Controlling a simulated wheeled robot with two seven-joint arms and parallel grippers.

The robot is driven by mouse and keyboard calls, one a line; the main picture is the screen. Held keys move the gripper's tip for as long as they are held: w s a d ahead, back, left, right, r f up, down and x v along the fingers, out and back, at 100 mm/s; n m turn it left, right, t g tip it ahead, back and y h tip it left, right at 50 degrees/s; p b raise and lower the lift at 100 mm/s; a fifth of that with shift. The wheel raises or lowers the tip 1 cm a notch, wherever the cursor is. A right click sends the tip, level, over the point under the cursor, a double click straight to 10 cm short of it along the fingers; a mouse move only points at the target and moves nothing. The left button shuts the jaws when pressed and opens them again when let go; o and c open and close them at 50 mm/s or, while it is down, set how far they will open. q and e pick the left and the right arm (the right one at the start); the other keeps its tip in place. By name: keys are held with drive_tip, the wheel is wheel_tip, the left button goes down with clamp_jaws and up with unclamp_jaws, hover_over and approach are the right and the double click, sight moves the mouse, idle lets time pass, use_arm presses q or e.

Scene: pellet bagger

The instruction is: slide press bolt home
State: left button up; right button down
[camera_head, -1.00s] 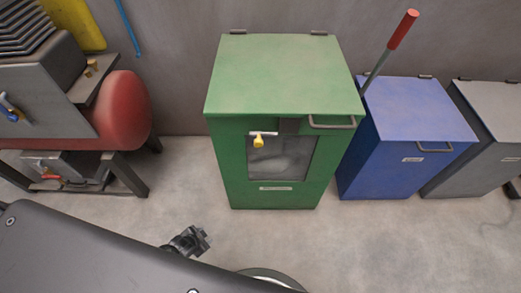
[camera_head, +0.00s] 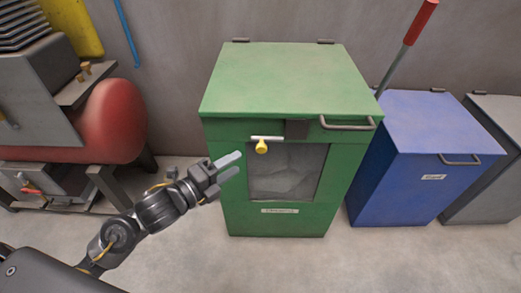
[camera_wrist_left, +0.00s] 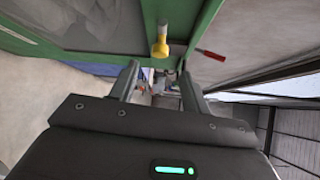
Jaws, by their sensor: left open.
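The press bolt (camera_head: 267,138) is a pale bar with a yellow knob (camera_head: 262,147) on the front of the green press (camera_head: 285,80), just under its lid. A dark block (camera_head: 297,128) sits right of the bolt. The bolt's bar appears to stop short of or just reach this block; I cannot tell which. In the left wrist view the yellow knob (camera_wrist_left: 161,50) hangs ahead of the fingers. My left gripper (camera_head: 232,170) is open and empty, left of and below the knob, apart from it. My right gripper is not in view.
A lid handle (camera_head: 347,124) sticks out at the upper right of the press. A blue bin (camera_head: 415,170) and a grey bin (camera_head: 490,170) stand to the right. A red tank (camera_head: 108,120) and machinery stand left. The floor in front is clear.

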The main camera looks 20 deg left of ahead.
sight(257, 150)
use_arm(q)
drive_tip(key=x, duration=0.9)
drive_tip(key=shift+w+d, duration=0.15)
drive_tip(key=shift+w, duration=0.1)
drive_tip(key=shift+w+d+f, duration=0.1)
drive_tip(key=shift+w+d, duration=0.15)
drive_tip(key=shift+w, duration=0.15)
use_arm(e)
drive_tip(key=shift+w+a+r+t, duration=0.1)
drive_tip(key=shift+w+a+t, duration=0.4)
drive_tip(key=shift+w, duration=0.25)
